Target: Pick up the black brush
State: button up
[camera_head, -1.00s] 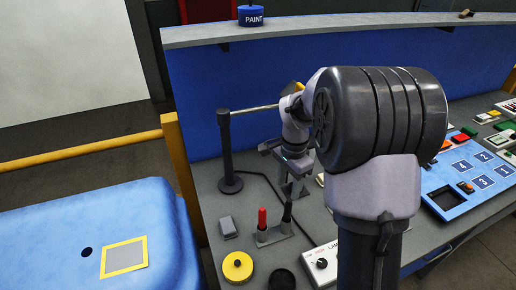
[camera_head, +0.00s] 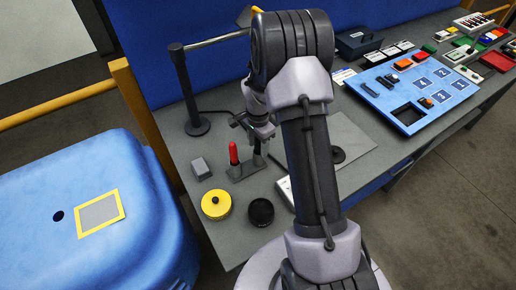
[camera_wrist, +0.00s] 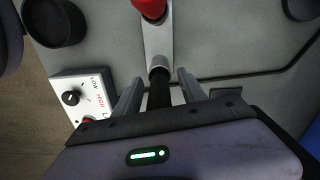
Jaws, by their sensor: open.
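The black brush (camera_head: 257,156) stands upright in a grey holder (camera_head: 246,171) on the bench, beside a red-handled one (camera_head: 233,153). In the wrist view, the dark handle of the black brush (camera_wrist: 158,92) lies between the two fingers of my gripper (camera_wrist: 161,84), with space on both sides. My gripper (camera_head: 259,134) is open and is just above and around the top of the brush in the head view. The red one (camera_wrist: 149,8) shows at the top edge of the wrist view.
A yellow round tin (camera_head: 216,204), a black cup (camera_head: 261,212) and a grey block (camera_head: 201,168) stand nearby. A dark post (camera_head: 192,95) with a rod rises behind. A white dial box (camera_wrist: 82,95) is close to my left finger. A blue panel (camera_head: 415,88) lies to the right.

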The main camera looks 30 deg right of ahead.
grip_shut()
notch_tip(320, 180, up, 10)
jog(key=shift+r+p, duration=0.1)
jog(key=shift+p, duration=0.7)
